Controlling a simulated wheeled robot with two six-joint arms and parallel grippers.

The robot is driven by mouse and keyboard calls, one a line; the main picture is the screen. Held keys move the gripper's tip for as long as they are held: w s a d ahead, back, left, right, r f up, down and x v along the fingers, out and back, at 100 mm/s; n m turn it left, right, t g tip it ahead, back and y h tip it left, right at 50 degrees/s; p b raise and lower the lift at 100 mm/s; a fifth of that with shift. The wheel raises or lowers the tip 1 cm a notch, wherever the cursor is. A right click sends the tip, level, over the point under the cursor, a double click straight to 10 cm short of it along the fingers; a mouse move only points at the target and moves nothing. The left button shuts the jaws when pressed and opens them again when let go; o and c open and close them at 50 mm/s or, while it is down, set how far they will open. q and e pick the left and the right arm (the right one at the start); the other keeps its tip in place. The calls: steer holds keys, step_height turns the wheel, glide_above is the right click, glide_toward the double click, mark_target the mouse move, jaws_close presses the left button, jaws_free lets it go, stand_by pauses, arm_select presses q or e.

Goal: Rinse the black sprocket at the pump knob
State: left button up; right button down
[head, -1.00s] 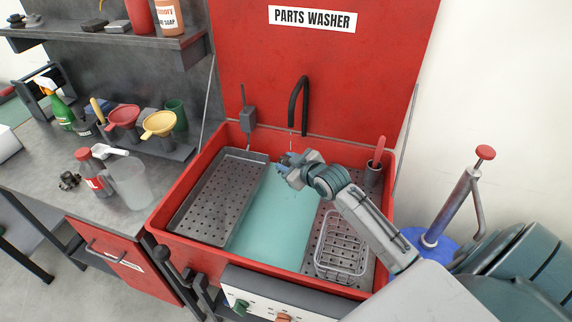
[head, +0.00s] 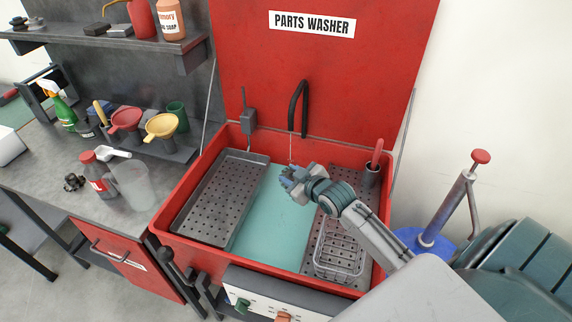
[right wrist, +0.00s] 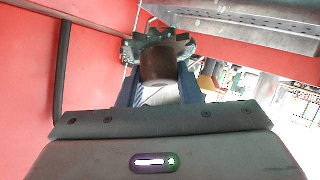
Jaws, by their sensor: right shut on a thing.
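The black sprocket (right wrist: 180,46) is a dark toothed wheel with a thick round hub, seen between the fingers in the right wrist view. My right gripper (right wrist: 158,88) is shut on its hub. In the head view my right gripper (head: 286,180) is over the teal basin floor, just below the black spout (head: 298,108). A thin pale stream (head: 291,150) comes down from the spout towards the gripper. The sprocket is hard to make out in the head view. A green knob (head: 242,305) and an orange knob (head: 284,318) are on the front panel; their labels are unreadable. My left gripper is out of view.
The red parts washer (head: 160,222) has a perforated tray (head: 215,205) at left and a wire basket (head: 338,255) at right. A red-handled brush (head: 377,152) stands in a holder at the back right. The teal floor between is clear.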

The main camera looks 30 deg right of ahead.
steer(key=shift+s+a+r+p, duration=0.1)
steer(key=shift+s+a+p, duration=0.35)
steer(key=shift+s, duration=0.4)
steer(key=shift+s+a+p, duration=0.3)
steer(key=shift+s+a, duration=0.15)
steer(key=shift+s, duration=0.35)
steer(key=s+a+r+p, duration=0.2)
steer(key=s+r+p, duration=0.2)
steer(key=p, duration=0.1)
steer(key=shift+s+a+p, duration=0.15)
steer(key=shift+s+p, duration=0.05)
steer(key=shift+p, duration=0.15)
stand_by(0.5)
